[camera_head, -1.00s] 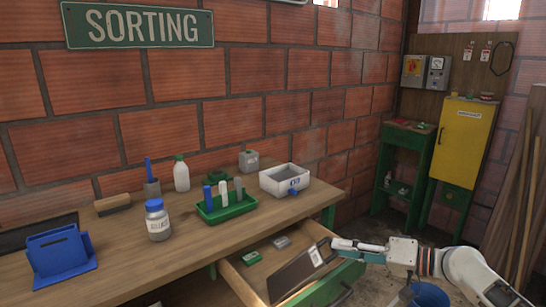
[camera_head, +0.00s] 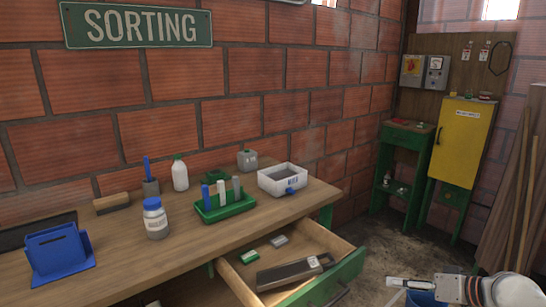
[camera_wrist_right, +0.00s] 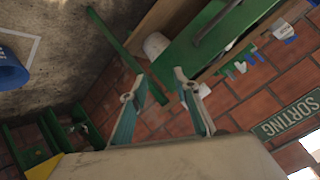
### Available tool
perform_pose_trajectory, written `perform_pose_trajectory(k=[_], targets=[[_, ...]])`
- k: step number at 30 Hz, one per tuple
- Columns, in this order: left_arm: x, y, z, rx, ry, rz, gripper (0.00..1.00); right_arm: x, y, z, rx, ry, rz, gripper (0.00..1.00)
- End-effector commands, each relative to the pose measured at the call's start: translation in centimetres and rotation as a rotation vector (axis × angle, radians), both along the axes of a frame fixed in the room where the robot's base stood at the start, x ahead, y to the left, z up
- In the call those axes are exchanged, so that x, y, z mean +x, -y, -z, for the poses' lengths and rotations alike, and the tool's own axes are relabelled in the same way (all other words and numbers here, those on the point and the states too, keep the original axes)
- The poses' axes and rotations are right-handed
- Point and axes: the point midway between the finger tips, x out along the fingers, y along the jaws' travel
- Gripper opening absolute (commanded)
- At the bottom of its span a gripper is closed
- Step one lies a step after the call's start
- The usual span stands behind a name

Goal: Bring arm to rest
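My right gripper (camera_head: 396,283) is low at the right in the head view, outside the open drawer (camera_head: 345,279) and apart from it. The wrist view shows its two fingers spread, with nothing between the fingertips (camera_wrist_right: 160,82). A long dark case (camera_head: 285,274) with a white label lies flat in the drawer, left of the gripper. My left gripper is in neither view.
The wooden bench (camera_head: 105,258) holds a green tray (camera_head: 226,212), a white bin (camera_head: 268,183), a blue-lidded jar (camera_head: 156,224) and a blue stand (camera_head: 58,262). A blue bucket (camera_head: 424,299) stands beneath my right arm. Open floor (camera_head: 375,255) lies between the drawer and the yellow cabinet (camera_head: 463,140).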

Motion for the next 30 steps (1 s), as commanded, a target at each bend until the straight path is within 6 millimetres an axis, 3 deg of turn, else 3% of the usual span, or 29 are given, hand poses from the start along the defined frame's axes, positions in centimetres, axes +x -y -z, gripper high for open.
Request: perform_pose_trajectory(k=[1,5,9,15,21,30], targets=[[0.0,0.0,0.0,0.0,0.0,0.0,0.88,-1.1,0.4,2.1,-0.048,0.0,-0.003,0.3],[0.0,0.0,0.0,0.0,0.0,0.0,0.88,-4.1,1.9,7.1,-0.206,0.026,-0.021,0.3],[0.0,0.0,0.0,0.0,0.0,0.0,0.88,-8.6,3.7,12.4,-0.417,0.071,-0.073,0.3],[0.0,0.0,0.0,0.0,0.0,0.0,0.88,-15.8,5.6,17.7,-0.708,0.162,-0.206,0.3],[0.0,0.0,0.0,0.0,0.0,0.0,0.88,-22.0,6.2,20.0,-0.929,0.26,-0.362,0.3],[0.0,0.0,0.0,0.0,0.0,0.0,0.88,-28.4,5.7,21.0,-1.117,0.375,-0.556,0.3]])
